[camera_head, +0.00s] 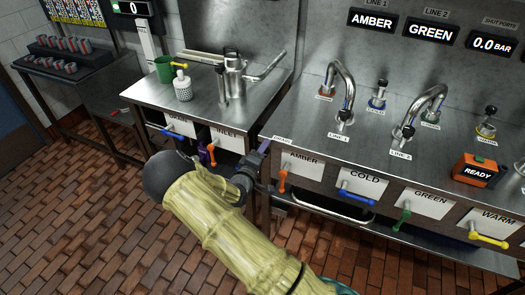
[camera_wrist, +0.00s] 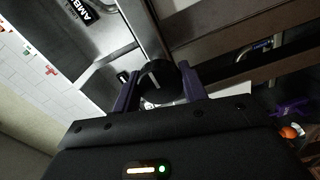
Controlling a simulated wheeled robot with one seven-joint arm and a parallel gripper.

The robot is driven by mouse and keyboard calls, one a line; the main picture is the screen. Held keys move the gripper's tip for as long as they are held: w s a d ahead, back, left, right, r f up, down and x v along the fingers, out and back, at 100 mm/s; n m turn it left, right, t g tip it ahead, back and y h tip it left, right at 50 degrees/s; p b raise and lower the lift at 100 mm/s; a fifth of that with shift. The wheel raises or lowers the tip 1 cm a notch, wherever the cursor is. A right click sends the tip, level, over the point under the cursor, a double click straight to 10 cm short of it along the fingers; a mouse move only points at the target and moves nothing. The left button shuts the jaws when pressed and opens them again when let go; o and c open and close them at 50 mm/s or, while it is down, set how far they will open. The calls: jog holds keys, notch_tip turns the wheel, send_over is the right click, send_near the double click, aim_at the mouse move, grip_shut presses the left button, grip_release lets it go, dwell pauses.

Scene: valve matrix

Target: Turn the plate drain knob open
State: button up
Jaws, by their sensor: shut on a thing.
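In the wrist view, a round black knob (camera_wrist: 160,84) with a white line on its face sits between the two dark purple fingers of my gripper (camera_wrist: 157,84). The fingers are shut on its sides. In the head view, my gripper (camera_head: 262,147) reaches the front corner of the steel counter, beside a small label (camera_head: 282,139) too small to read surely. The knob is hidden behind my gripper there. The white line looks slanted in the wrist view; I cannot tell whether the knob is open.
An orange lever (camera_head: 282,181) hangs close right of my gripper, below the AMBER plate. Blue (camera_head: 357,196), green (camera_head: 402,220) and yellow (camera_head: 488,241) levers follow rightward. Left, an orange lever (camera_head: 211,156) hangs under INLET, with a blue one (camera_head: 174,135) beside it. Brick floor is free in front.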

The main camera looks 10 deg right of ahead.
jog(key=o, duration=1)
jog(key=shift+c, duration=0.2)
jog(key=shift+a, duration=0.1)
jog(key=b+v, duration=0.1)
jog(key=v, duration=1.6)
jog(key=shift+s, duration=0.15)
